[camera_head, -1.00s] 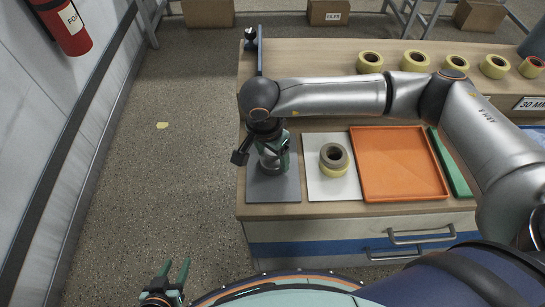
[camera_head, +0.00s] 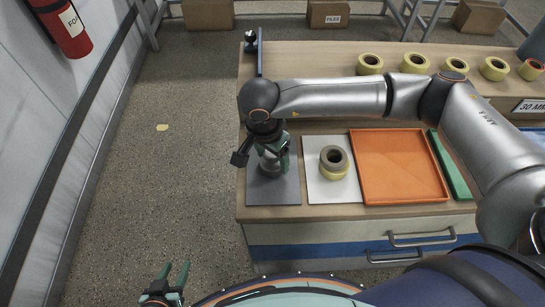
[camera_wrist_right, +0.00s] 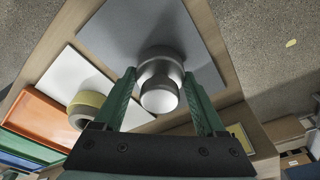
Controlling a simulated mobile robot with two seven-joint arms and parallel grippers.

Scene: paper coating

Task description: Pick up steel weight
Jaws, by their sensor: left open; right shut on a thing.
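The steel weight (camera_wrist_right: 160,88) is a shiny stepped cylinder above the dark grey mat, seen between the green fingers in the right wrist view. In the head view the weight (camera_head: 271,165) is partly hidden by my right gripper (camera_head: 273,158). My right gripper (camera_wrist_right: 165,95) is shut on the weight's narrower upper part from above. I cannot tell whether the weight's base touches the dark grey mat (camera_head: 285,194). My left gripper (camera_head: 174,280) is open and empty at the bottom left of the head view, away from the table.
A white mat (camera_head: 318,192) holds a yellow tape roll with a grey ring (camera_head: 334,160). An orange tray (camera_head: 400,165) and a green strip (camera_head: 450,165) lie to the right. Several yellow rolls (camera_head: 415,62) line the back. A blue upright bar (camera_head: 260,55) stands at the rear left edge.

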